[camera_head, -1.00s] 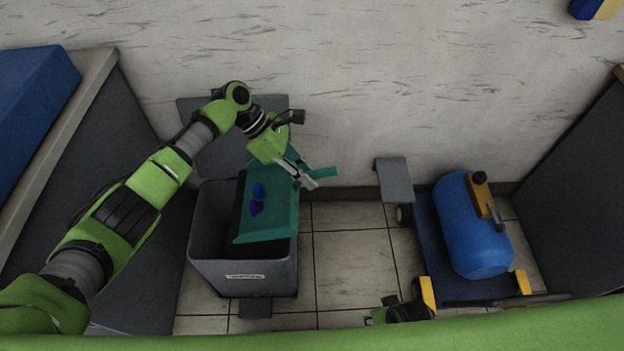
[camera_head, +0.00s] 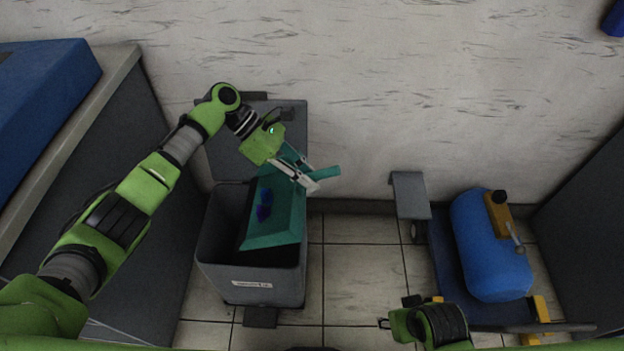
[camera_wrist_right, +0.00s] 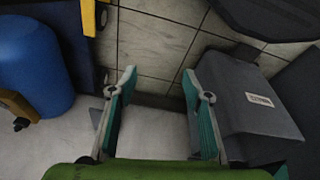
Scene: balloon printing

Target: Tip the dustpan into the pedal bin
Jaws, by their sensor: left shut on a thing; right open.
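The teal dustpan (camera_head: 284,222) is over the open mouth of the grey pedal bin (camera_head: 245,284), partly inside its rim and sloping down to the left. Blue and purple scraps (camera_head: 264,206) lie on the pan. My left gripper (camera_head: 304,180) is shut on the dustpan near its handle, which sticks out to the right. The bin's lid (camera_head: 262,125) stands raised at the back. My right gripper (camera_wrist_right: 160,88) is open and empty. In the right wrist view the labelled bin (camera_wrist_right: 255,108) is to the right of its fingers.
A counter with a blue box (camera_head: 40,100) is at the left. Tiled floor (camera_head: 355,265) is clear between bin and cart.

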